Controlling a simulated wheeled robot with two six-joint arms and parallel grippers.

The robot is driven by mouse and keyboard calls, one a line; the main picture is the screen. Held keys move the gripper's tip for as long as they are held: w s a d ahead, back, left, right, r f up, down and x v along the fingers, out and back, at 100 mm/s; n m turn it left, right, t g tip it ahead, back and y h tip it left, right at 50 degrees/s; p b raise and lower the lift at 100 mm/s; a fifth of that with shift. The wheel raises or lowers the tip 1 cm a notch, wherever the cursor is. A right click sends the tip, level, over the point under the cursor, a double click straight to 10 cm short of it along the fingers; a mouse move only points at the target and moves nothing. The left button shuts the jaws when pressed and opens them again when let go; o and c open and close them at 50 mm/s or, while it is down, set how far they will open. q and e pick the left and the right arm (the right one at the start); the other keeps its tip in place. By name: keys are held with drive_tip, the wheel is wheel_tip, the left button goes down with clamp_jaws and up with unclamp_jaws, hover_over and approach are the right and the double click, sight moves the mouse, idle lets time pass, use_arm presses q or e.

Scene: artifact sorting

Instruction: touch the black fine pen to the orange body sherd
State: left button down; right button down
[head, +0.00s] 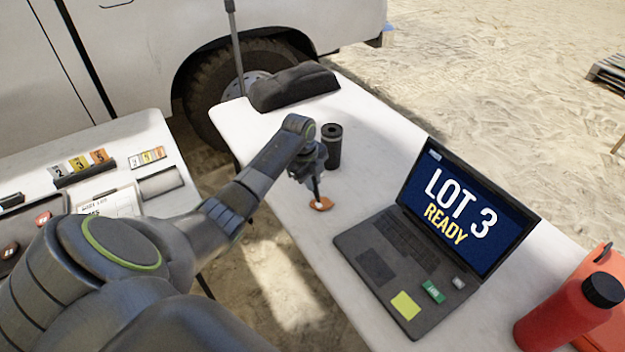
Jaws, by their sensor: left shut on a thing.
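The orange body sherd (326,205) lies flat on the white table, left of the laptop, with a small pale patch on it. My left gripper (313,178) is above it, pointing down. It is shut on the black fine pen (317,190), a thin dark upright shape below the fingers. The pen's lower end overlaps the sherd in the head view; I cannot tell whether it touches or hovers just above. My right gripper is not in view.
A dark cylinder (333,148) stands just behind the gripper. A dark bag (293,87) lies at the far end. A second table (135,130) with number cards is at left.

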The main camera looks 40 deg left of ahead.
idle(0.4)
use_arm(q)
drive_tip(key=shift+f+b, duration=0.35)
drive_tip(key=shift+f, duration=0.3)
idle(0.6)
drive_tip(key=shift+s+f, duration=0.1)
idle(1.5)
drive_tip(key=shift+p, duration=0.35)
drive_tip(key=shift+r+p, duration=4)
drive_tip(key=shift+r, duration=0.1)
